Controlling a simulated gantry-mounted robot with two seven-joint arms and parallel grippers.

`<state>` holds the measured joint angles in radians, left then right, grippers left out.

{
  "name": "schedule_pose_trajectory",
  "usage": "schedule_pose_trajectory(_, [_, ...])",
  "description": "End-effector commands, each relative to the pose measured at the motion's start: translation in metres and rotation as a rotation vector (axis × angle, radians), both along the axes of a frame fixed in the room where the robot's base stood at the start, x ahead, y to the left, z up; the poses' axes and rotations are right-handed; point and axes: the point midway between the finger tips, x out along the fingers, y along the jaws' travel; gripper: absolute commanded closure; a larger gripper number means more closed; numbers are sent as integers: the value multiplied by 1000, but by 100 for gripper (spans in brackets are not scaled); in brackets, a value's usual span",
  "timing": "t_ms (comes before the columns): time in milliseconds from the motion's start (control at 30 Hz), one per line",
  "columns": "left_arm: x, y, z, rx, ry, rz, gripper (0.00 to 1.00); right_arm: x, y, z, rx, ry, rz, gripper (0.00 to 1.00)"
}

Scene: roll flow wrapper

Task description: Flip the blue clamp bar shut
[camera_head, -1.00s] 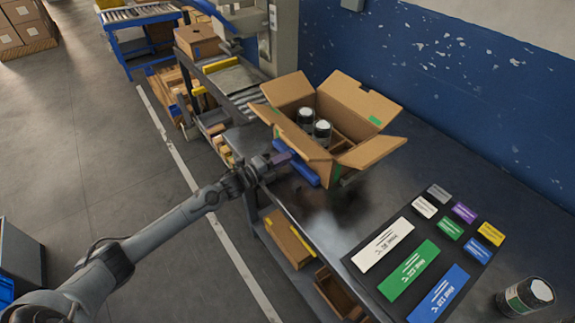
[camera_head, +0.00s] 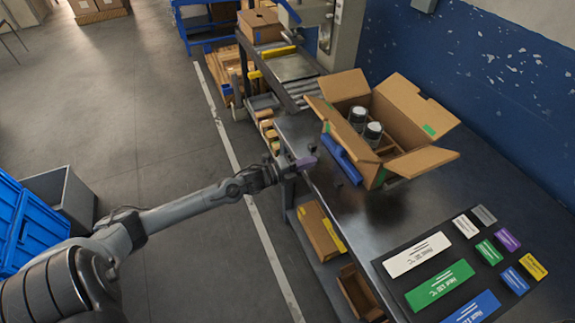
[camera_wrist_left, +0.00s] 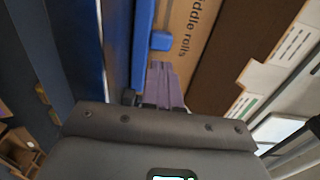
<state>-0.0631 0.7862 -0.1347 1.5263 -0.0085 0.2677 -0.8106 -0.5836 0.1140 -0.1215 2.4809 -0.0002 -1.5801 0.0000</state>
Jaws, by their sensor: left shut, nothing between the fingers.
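The blue clamp bar (camera_head: 341,160) lies along the left side of the open cardboard box, near the table's edge. In the left wrist view a long blue bar (camera_wrist_left: 144,50) with a blue knob (camera_wrist_left: 161,41) runs beside the cardboard. I cannot tell whether the bar is latched. My left gripper (camera_head: 306,162), with purple fingers, is shut and empty at the table's edge, a little left of the bar with a gap showing. In the wrist view its shut fingers (camera_wrist_left: 163,82) point toward the knob. My right gripper is not in view.
The open cardboard box (camera_head: 407,108) holds two dark jars (camera_head: 372,133) with pale lids. Coloured label cards (camera_head: 440,285) lie on a dark mat at the table's right front. Rollers (camera_head: 306,88) stand behind. The tabletop (camera_head: 345,225) before the box is clear.

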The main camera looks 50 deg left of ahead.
Motion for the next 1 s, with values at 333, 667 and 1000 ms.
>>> schedule_pose_trajectory(333, [-48, 13, 2, 1, 1, 0, 100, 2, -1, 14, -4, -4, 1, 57])
schedule_pose_trajectory(667, [-62, 17, 2, 0, -3, 0, 100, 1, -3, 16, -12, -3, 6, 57])
schedule_pose_trajectory(1000, [-62, 17, 2, 0, -3, 0, 100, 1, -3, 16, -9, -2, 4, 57])
